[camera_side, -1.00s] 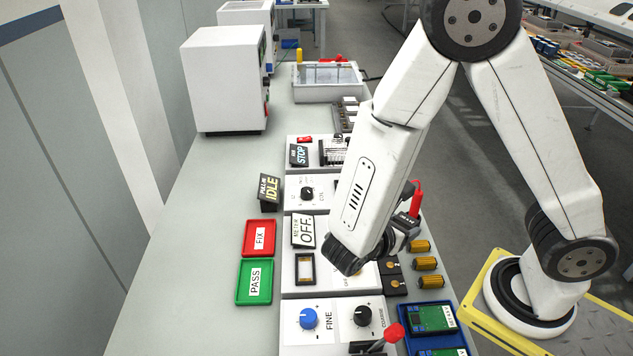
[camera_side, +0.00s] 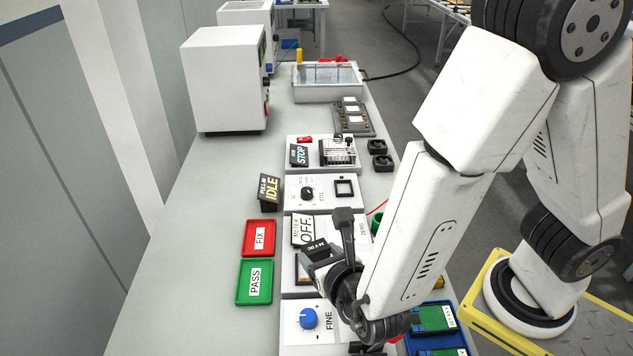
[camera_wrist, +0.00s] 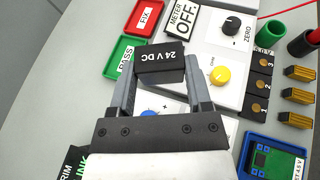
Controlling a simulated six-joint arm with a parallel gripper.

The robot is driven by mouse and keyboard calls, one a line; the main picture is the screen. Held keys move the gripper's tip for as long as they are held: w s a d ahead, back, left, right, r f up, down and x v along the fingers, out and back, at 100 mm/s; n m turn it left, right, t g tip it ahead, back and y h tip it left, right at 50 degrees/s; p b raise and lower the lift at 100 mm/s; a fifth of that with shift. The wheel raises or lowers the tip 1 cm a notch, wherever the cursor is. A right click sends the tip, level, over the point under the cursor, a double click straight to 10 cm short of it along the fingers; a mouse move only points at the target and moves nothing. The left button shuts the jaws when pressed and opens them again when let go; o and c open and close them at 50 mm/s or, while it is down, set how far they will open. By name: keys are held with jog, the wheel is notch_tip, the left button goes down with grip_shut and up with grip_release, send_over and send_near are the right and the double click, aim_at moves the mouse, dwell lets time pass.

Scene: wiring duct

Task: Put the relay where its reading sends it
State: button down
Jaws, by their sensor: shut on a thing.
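My gripper (camera_wrist: 161,78) is shut on the relay, a black block (camera_wrist: 160,60) marked "24 V DC" in the wrist view. In the side view my gripper (camera_side: 326,262) holds the relay (camera_side: 314,247) above the white panels, just right of the trays. The red FIX tray (camera_side: 247,238) and green PASS tray (camera_side: 240,284) lie side by side and look empty. The meter sign (camera_side: 303,229) reads OFF. The pull-in sign (camera_side: 269,190) reads IDLE. The panel spot below the relay is mostly hidden.
A blue FINE knob (camera_side: 309,319) and a yellow knob (camera_wrist: 219,75) stick up from the panels. The grey table left of the trays is clear.

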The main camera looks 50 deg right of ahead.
jog(key=w+a+f, duration=0.3)
jog(key=w+f, duration=0.2)
jog(key=w, duration=0.4)
send_over(258, 288)
jog(key=s, duration=0.1)
notch_tip(258, 288, down, 4)
jog(key=shift+d+r, duration=0.15)
jog(key=shift+w+f, duration=0.25)
jog(key=shift+f, duration=0.1)
jog(key=shift+f, duration=0.1)
jog(key=shift+w+f, duration=0.15)
jog(key=shift+a+f, duration=0.2)
jog(key=shift+f, duration=1.35)
jog(key=shift+f, duration=0.15)
grip_release()
